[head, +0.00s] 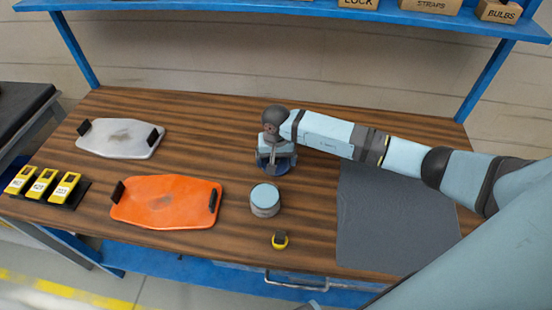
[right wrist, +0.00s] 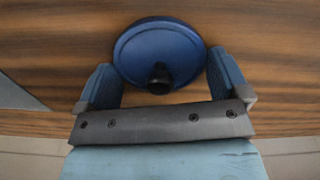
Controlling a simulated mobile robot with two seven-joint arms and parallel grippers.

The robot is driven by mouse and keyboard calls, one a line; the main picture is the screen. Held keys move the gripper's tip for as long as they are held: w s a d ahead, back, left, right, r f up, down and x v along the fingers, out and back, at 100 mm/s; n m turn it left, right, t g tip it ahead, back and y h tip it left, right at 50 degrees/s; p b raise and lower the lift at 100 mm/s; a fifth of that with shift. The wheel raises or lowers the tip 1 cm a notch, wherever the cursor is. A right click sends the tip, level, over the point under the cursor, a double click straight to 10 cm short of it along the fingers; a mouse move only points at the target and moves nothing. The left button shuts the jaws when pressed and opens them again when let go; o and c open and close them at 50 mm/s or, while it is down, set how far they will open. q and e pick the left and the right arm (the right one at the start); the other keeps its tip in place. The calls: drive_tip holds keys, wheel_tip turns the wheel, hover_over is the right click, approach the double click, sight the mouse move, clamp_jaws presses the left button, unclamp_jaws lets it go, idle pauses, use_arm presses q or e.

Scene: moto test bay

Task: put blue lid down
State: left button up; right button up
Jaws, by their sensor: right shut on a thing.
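The blue lid (right wrist: 150,42) is a round disc with a black knob, between the two fingers of my right gripper (right wrist: 164,80) in the right wrist view. In the head view the lid (head: 264,169) shows as a dark blue rim below my right gripper (head: 275,157), low over the back middle of the wooden bench (head: 325,240). The gripper is shut on the lid. I cannot tell whether the lid touches the wood. My left gripper is not in view.
A round grey tin with a light blue top (head: 265,200) stands just in front. An orange panel (head: 165,202) and a grey-white panel (head: 120,138) lie left. A grey mat (head: 395,225) covers the right.

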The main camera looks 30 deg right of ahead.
drive_tip(key=shift+f, duration=0.15)
drive_tip(key=o, duration=0.5)
drive_tip(key=shift+o, duration=0.2)
drive_tip(key=shift+r, duration=0.35)
wheel_tip(320, 180, up, 10)
drive_tip(key=shift+r+b, duration=0.25)
drive_tip(key=shift+b, duration=0.2)
drive_tip(key=shift+r, duration=0.6)
